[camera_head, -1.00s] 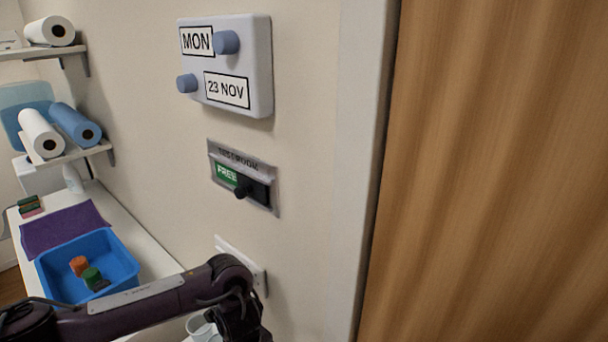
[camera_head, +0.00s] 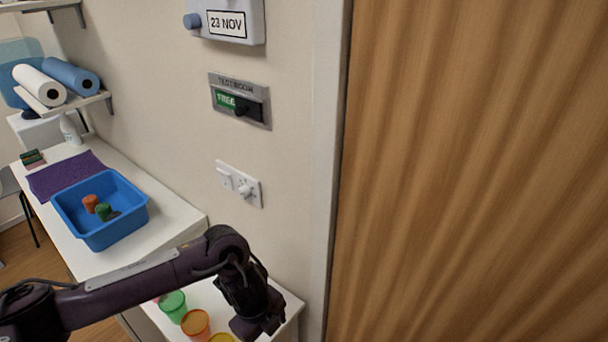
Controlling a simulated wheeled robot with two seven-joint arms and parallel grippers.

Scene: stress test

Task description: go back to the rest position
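My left arm comes in from the lower left. Its dark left gripper (camera_head: 259,326) hangs downward at the bottom of the head view, in front of a low white surface (camera_head: 291,304). Its fingers are too dark and foreshortened to tell whether they are open or shut, and I see nothing clearly held. It looks close to several coloured cups: a green one (camera_head: 173,304), an orange one (camera_head: 196,323) and a yellow one (camera_head: 221,338). I cannot tell whether it touches them. My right gripper is not in view.
The wall carries a sign reading FREE (camera_head: 228,100), a switch plate (camera_head: 254,194) and a date board (camera_head: 255,20). A brown wavy panel (camera_head: 450,170) fills the right. A blue bin (camera_head: 105,236) stands on a white table (camera_head: 180,213) at left.

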